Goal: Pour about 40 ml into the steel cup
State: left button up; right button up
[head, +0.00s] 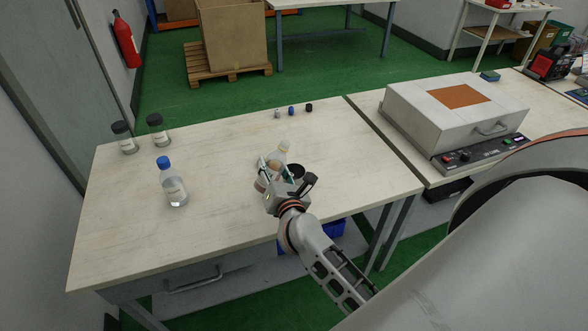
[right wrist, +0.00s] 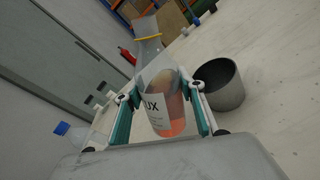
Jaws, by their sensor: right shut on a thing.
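My right gripper (head: 274,170) is shut on a clear bottle (right wrist: 160,100) with a white label ending in "UX" and orange-red liquid low inside. The steel cup (right wrist: 220,84) is a dark grey open cylinder standing on the table, just right of the bottle. It also shows in the head view (head: 298,170), partly hidden by the gripper. Its inside bottom is hidden. My left gripper is not in view.
A blue-capped clear bottle (head: 174,186) stands left on the table (head: 130,240). Two dark-lidded jars (head: 124,138) (head: 157,130) stand behind it. A grey device (head: 450,112) stands right.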

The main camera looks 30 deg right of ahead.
jog(key=shift+s+d+r+m+p, duration=0.1)
jog(key=shift+d+r+m+p, duration=0.1)
jog(key=shift+r+m+p, duration=0.5)
jog(key=shift+f+m+y, duration=0.15)
jog(key=shift+m+y, duration=0.15)
jog(key=shift+y, duration=0.1)
jog(key=m, duration=0.1)
jog(key=a+f+m, duration=0.1)
jog(key=shift+m+g+y+p, duration=0.3)
jog(key=shift+y+p, duration=0.1)
jog(key=shift+a+f+m+y, duration=0.2)
jog(key=shift+f+m, duration=0.2)
jog(key=shift+m, duration=0.1)
jog(key=shift+a+f+m+y, duration=0.2)
jog(key=shift+f+m, duration=0.15)
jog(key=shift+m, duration=0.45)
jog(key=shift+b, duration=0.3)
jog(key=shift+a+y, duration=0.1)
jog(key=shift+y, duration=0.2)
jog(key=shift+f+m, duration=0.1)
jog(key=shift+m, duration=0.3)
jog(key=shift+r+m+b, duration=0.3)
jog(key=shift+r, duration=0.05)
